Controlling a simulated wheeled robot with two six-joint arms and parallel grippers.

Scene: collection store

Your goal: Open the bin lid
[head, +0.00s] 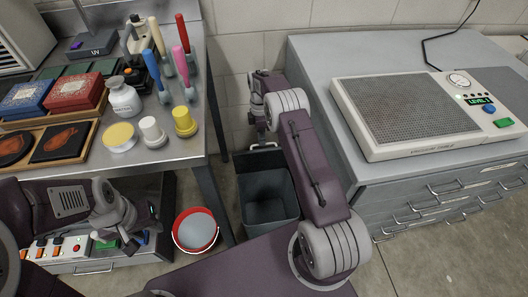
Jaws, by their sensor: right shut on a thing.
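The dark grey bin (269,207) stands on the floor between the steel table and the grey cabinet, and I see down into its interior. Its lid (249,158) appears raised at the back edge, with a pale handle at its top. My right gripper (263,144) points down at this handle and is shut on it, as far as the small view shows. My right arm crosses in front and hides part of the bin's right side. My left gripper (130,238) is low at the left, by the table's lower shelf; its fingers are too unclear to read.
A red bucket (181,237) stands left of the bin, close to a table leg. The steel table (190,139) holds jars, boxes and colored-handled tools. Some floor is clear at lower right.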

